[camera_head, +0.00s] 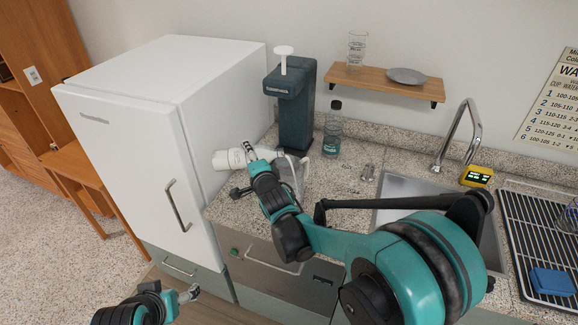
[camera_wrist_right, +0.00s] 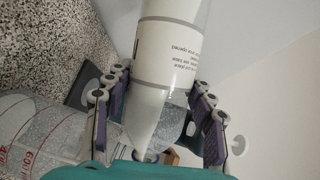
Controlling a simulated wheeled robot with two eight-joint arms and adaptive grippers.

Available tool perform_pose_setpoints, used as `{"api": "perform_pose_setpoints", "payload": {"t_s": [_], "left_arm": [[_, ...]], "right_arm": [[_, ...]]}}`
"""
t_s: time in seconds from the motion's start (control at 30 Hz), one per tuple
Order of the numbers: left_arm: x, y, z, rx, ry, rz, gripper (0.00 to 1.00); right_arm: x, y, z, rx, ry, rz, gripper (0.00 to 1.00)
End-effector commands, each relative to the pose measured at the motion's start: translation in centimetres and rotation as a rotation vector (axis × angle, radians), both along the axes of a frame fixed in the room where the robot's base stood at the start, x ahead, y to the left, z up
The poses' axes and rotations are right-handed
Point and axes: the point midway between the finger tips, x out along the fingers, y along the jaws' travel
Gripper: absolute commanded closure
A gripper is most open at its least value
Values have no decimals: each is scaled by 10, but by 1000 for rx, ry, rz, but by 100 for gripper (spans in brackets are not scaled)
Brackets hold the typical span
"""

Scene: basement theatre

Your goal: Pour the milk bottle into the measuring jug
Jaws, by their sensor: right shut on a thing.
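The milk bottle (camera_head: 228,159) is white with a printed label and lies nearly on its side above the counter. My right gripper (camera_head: 250,153) is shut on it. In the right wrist view the bottle (camera_wrist_right: 172,45) sits between the fingers of the right gripper (camera_wrist_right: 160,110) and narrows towards its neck. The clear measuring jug (camera_head: 291,172) stands on the counter, partly hidden by my right arm, just right of the bottle. Its red markings show on the jug in the wrist view (camera_wrist_right: 35,130). The bottle's mouth and any flow are hard to make out. My left gripper (camera_head: 188,293) is low, away from both.
A dark dispenser (camera_head: 295,105) and a capped clear bottle (camera_head: 332,135) stand behind the jug. The white fridge (camera_head: 160,120) is close on the left. The sink (camera_head: 405,190), tap (camera_head: 462,130) and drying rack (camera_head: 540,225) lie right. A wooden shelf (camera_head: 375,82) hangs above.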

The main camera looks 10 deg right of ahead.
Motion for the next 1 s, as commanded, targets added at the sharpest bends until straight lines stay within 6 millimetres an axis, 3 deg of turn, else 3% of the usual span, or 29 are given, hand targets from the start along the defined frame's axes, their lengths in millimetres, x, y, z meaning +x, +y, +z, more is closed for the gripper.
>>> {"api": "perform_pose_setpoints", "payload": {"t_s": [1.0], "left_arm": [[0, 0, -3, 0, 0, 0, 25]], "right_arm": [[2, 0, 1, 37, -9, 0, 94]]}}
